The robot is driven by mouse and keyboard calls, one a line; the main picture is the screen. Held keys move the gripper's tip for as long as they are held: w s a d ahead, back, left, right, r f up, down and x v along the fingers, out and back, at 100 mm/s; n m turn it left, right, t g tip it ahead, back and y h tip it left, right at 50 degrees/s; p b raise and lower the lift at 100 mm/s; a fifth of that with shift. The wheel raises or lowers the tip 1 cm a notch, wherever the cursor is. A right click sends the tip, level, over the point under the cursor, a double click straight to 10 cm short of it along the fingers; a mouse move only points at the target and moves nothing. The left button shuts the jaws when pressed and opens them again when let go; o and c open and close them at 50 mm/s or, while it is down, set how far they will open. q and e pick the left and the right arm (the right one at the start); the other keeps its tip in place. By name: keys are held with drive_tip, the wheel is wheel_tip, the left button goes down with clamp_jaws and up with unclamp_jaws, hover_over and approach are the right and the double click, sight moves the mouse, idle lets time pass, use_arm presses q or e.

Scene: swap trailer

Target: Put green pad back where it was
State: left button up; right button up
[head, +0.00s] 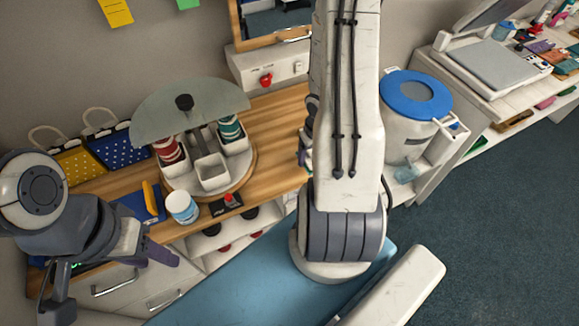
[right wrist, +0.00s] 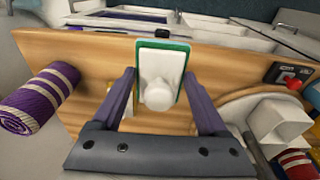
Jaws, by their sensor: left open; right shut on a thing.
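The green pad (right wrist: 185,62) shows in the right wrist view as a small upright block with a green rim and a white knob (right wrist: 158,88) facing the camera. My right gripper (right wrist: 159,76) is shut on it, with one finger on each side. The wooden counter is behind the pad; I cannot tell whether they touch. In the head view my right arm hides the pad and right gripper. My left gripper (head: 154,252) is open at the lower left of the head view, in front of the counter, apart from the things on it.
The wooden counter (head: 275,122) bears a round carousel (head: 247,178) with white bins, a white cup (head: 182,208) and a red-button box (head: 226,203). A blue-lidded bin (head: 415,95) stands right. A purple striped roll (right wrist: 38,100) lies left in the wrist view.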

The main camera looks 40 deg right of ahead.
hover_over(292, 169)
drive_tip(key=f, duration=0.2)
drive_tip(key=f+b, duration=0.1)
drive_tip(key=shift+s+a+f, duration=0.15)
drive_tip(key=shift+a+f, duration=0.05)
drive_tip(key=shift+f, duration=0.2)
wheel_tip(292, 169, down, 4)
drive_tip(key=b, duration=0.4)
drive_tip(key=shift+f, duration=0.1)
drive_tip(key=o, duration=1.1)
drive_tip(key=shift+r, duration=0.25)
